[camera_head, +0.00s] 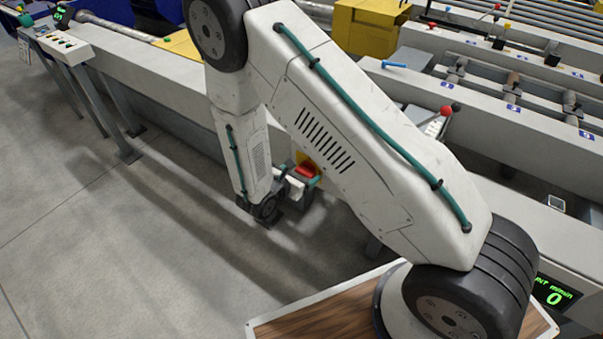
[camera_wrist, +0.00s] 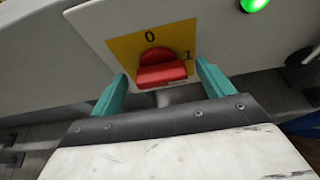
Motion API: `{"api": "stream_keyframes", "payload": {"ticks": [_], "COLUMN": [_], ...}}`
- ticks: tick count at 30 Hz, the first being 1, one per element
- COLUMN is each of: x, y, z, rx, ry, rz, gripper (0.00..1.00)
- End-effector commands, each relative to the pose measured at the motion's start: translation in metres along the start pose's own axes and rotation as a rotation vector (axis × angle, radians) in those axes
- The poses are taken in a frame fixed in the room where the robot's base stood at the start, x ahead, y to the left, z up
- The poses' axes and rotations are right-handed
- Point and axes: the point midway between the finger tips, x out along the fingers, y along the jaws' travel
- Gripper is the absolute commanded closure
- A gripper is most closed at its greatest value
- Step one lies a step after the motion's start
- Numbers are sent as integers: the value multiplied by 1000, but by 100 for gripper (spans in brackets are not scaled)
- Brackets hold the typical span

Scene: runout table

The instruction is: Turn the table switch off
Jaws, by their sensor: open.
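The table switch is a red rotary handle (camera_wrist: 162,75) on a yellow plate (camera_wrist: 122,50) marked 0 at the top and 1 at the right. Its bar lies roughly crosswise in the wrist view, towards the 1 side. My gripper (camera_wrist: 163,69) is open, with one teal finger on the left and one on the right of the handle. Gaps show between fingers and handle; I see no clear contact. In the head view the red handle (camera_head: 306,170) shows small beside my arm, which partly hides its plate.
A green lamp (camera_wrist: 254,4) glows above right of the switch plate. A green display (camera_head: 553,297) reads 0 at the right. The roller table (camera_head: 500,125) with stops fills the upper right. The grey floor (camera_head: 90,230) on the left is clear.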

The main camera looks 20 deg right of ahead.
Motion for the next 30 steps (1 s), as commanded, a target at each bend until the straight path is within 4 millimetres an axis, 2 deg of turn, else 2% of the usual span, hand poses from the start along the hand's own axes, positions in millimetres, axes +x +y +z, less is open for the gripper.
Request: {"api": "stream_keyframes", "payload": {"ticks": [3,8,20,30], "x": [0,0,-1,-2], "y": [0,0,2,7], "z": [0,0,0,0], "rx": [0,0,-44,-264], "ry": [0,0,-1,-1], "rz": [0,1,-17,-106], "gripper": [20,64,65,65]}}
